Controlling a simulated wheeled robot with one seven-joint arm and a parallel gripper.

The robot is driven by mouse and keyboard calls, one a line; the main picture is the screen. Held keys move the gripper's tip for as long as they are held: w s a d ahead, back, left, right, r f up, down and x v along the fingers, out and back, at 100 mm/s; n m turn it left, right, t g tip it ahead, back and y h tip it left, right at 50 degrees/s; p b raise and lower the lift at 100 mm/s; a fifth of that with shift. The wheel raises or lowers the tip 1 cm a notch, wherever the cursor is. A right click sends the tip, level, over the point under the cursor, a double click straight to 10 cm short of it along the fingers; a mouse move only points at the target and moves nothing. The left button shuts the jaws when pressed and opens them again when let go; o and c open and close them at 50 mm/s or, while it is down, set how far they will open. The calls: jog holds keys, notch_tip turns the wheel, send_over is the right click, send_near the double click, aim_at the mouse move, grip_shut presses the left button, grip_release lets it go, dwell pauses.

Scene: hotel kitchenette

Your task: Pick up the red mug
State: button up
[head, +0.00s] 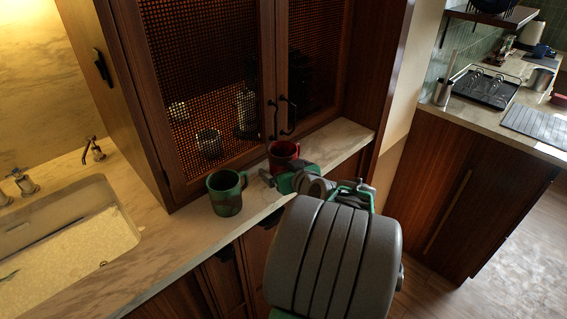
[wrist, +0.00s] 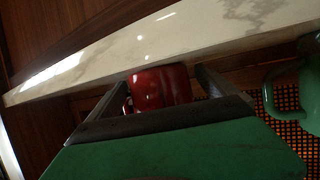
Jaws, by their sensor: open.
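The red mug (head: 283,152) stands on the marble counter in front of the mesh cabinet doors. In the wrist view the red mug (wrist: 160,88) shows between the two fingers of my gripper (wrist: 163,78), one finger on each side. My gripper is open, and I cannot tell whether either finger touches the mug. In the head view my gripper (head: 280,177) is at the counter's front edge, just in front of the mug, and its arm hides part of the area.
A green mug (head: 226,192) stands on the counter to the left of the red one; it also shows at the right of the wrist view (wrist: 311,95). The sink (head: 118,200) is further left. Cabinet doors (head: 215,90) close off the counter's back.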

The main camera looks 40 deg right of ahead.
jog(key=shift+c, duration=0.4)
jog(key=shift+s, duration=0.1)
jog(key=c, duration=1.6)
jog(key=shift+c, duration=0.7)
jog(key=shift+r, duration=0.15)
